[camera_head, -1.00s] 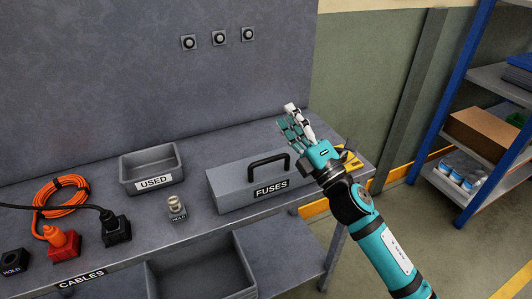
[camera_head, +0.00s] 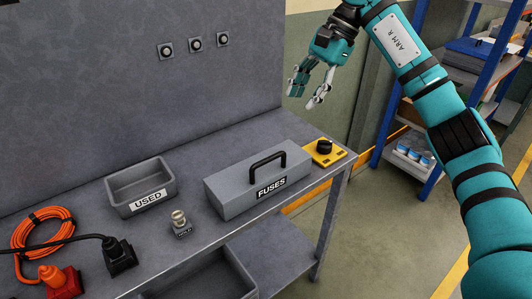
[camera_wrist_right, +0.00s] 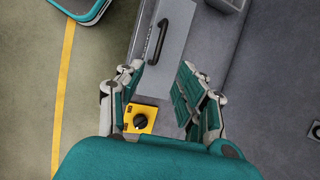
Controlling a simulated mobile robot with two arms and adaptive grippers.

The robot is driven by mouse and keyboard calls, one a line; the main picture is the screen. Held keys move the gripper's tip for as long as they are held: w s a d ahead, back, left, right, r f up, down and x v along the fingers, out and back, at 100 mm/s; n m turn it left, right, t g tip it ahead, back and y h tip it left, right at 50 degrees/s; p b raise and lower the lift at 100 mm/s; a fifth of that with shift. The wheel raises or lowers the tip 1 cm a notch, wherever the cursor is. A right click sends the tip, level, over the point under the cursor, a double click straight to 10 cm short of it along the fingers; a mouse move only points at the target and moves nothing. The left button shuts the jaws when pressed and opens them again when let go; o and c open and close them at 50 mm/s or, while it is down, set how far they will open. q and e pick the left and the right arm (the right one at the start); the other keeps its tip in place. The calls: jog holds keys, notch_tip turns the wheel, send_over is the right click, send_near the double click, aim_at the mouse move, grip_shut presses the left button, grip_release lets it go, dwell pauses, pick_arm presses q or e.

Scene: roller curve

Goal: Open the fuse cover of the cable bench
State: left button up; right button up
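The fuse cover is a grey box lid (camera_head: 235,190) labelled FUSES, on the bench's right part. It looks closed, with a black handle (camera_head: 267,161) on top. My right gripper (camera_head: 306,98) is open and empty, raised above and behind the bench's right end, apart from the cover. In the right wrist view the open fingers (camera_wrist_right: 162,98) have nothing between them; the grey cover (camera_wrist_right: 177,45) and its handle (camera_wrist_right: 158,42) lie beyond them. My left gripper is in no view.
A yellow box with a black knob (camera_head: 324,150) sits right of the cover. A shelf (camera_head: 430,168) stands at the right.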

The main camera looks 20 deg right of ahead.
aim_at(269, 158)
jog(key=p+x, duration=0.2)
jog(key=x, duration=1.5)
jog(key=shift+w+p, duration=0.1)
jog(key=shift+p, duration=0.25)
grip_shut()
